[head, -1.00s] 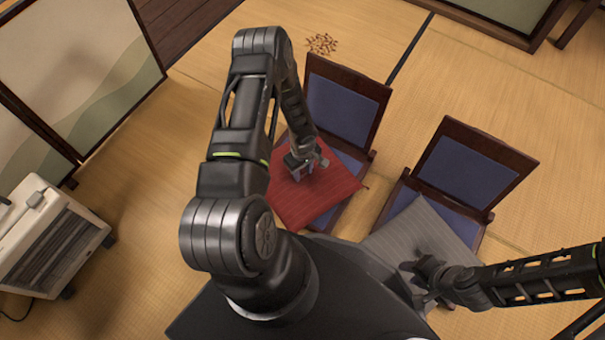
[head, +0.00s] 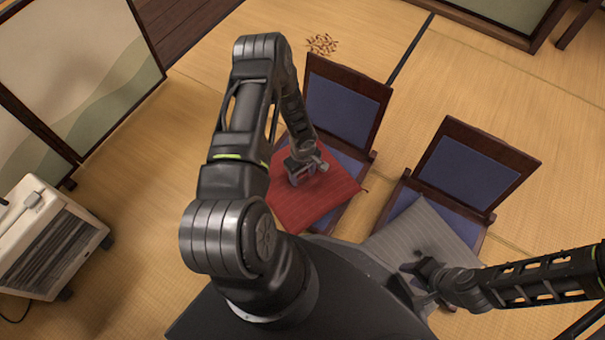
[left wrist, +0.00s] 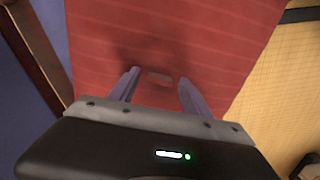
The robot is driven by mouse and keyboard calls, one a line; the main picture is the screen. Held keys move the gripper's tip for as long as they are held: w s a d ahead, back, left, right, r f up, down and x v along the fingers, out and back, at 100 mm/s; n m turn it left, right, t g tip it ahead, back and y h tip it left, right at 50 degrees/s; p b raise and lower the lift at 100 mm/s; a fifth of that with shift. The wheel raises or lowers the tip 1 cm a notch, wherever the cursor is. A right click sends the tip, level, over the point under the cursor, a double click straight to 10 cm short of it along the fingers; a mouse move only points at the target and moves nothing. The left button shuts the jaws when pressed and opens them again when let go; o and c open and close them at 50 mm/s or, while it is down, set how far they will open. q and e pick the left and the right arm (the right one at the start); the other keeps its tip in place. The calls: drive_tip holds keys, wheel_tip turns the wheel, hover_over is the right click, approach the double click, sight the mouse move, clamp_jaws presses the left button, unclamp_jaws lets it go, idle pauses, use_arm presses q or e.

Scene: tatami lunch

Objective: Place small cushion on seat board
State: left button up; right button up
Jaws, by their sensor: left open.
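A red cushion (head: 290,212) lies on the seat of the left legless chair (head: 345,108), overhanging its near left side. My left gripper (head: 303,180) is over the cushion's middle. In the left wrist view the fingers of my left gripper (left wrist: 160,78) are open above the red cushion (left wrist: 180,35), with a small reddish tab between the tips; contact is not clear. A grey cushion (head: 425,228) lies on the right chair (head: 468,168), overhanging its near side. My right gripper (head: 425,272) is at the grey cushion's near edge; its fingers are too small and dark to read.
A white heater (head: 50,235) stands on the tatami at the left, near folding screens (head: 75,60). A small pile of brown pieces (head: 322,44) lies behind the left chair. Open tatami (head: 140,190) lies between heater and chairs.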

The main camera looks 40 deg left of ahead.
sight(303, 177)
use_arm(q)
drive_tip(key=shift+r+p, duration=0.25)
drive_tip(key=shift+p, duration=0.05)
wheel_tip(303, 177, up, 12)
drive_tip(key=p, duration=0.4)
drive_tip(key=shift+f, duration=0.15)
idle(0.4)
drive_tip(key=s+d+r+m+h, duration=0.1)
drive_tip(key=s+d+m, duration=0.3)
drive_tip(key=d, duration=0.4)
drive_tip(key=s+d+r+m+h, duration=0.1)
drive_tip(key=s+d+r+m, duration=0.2)
drive_tip(key=d, duration=0.6)
drive_tip(key=s+d+r+m+t+h, duration=0.1)
drive_tip(key=s+d+r+m, duration=0.2)
drive_tip(key=d, duration=0.6)
drive_tip(key=s+m, duration=0.2)
drive_tip(key=shift+m+h, duration=0.4)
